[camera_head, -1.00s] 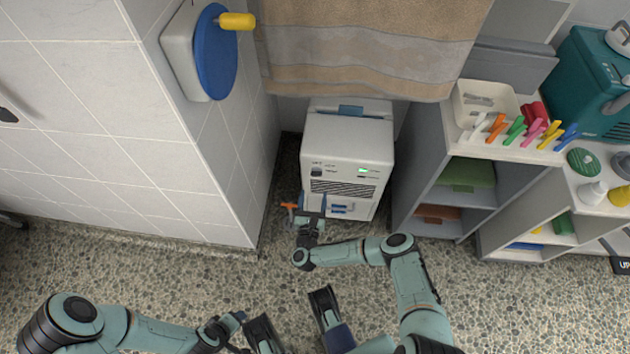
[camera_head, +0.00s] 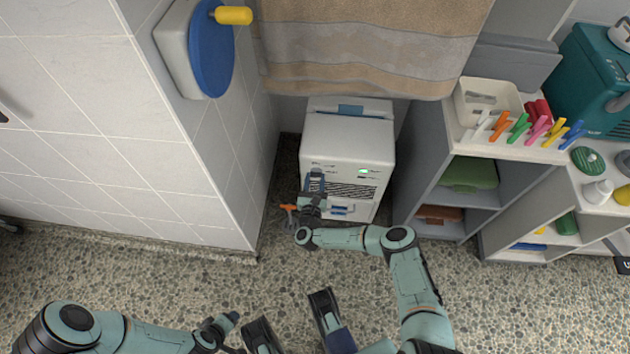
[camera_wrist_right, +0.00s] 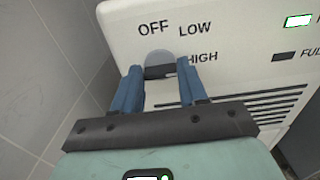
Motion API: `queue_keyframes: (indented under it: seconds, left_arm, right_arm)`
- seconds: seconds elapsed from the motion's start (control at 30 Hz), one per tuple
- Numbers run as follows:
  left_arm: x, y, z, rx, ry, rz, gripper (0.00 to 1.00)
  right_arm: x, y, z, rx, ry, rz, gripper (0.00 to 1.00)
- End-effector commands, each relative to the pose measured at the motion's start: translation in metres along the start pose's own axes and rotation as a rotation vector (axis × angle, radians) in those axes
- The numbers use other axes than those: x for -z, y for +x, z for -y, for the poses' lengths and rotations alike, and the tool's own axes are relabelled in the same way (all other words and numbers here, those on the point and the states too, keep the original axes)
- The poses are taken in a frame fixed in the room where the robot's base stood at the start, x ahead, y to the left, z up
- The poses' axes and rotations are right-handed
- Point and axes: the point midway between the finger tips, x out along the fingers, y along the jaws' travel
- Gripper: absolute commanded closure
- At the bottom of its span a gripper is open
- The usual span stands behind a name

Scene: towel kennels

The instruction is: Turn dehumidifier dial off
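The dehumidifier (camera_head: 345,140) is a white box on the floor below the hanging towel. Its grey dial (camera_wrist_right: 160,63) shows in the right wrist view, beside the printed words OFF, LOW and HIGH; where its pointer stands is unclear. My right gripper (camera_head: 316,172) is at the upper left of the front panel and hides the dial in the head view. In the wrist view its blue fingers (camera_wrist_right: 159,70) are apart, one on each side of the dial; contact is unclear. A green display (camera_head: 363,171) is lit. My left gripper (camera_head: 230,320) is low in the head view, away from the dehumidifier.
A tiled wall (camera_head: 190,150) stands close on the left, with a blue disc and yellow handle (camera_head: 233,15). A grey shelf unit (camera_head: 425,170) stands to the right, with a bin and coloured clips on top. An orange-handled thing (camera_head: 288,208) is near the dehumidifier's lower left.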

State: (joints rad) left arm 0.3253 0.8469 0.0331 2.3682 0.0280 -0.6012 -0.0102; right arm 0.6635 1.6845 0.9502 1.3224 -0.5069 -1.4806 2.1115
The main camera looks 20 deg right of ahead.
Motion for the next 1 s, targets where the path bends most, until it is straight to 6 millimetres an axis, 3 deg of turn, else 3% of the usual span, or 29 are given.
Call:
queue_keyframes:
  seconds: [0.47, 1.0]
  left_arm:
    - [-0.0006, 0.0002, 0.0, 0.0, 0.0, 0.002, 0.39]
    - [0.0034, -0.0031, -0.0032, -0.005, 0.003, -0.01, 0.39]
  right_arm:
    - [0.0005, -0.0005, -0.0009, 0.0, -0.107, -0.001, 0.88]
    - [0.0008, -0.0007, -0.0025, -0.002, -0.586, 0.0, 0.88]
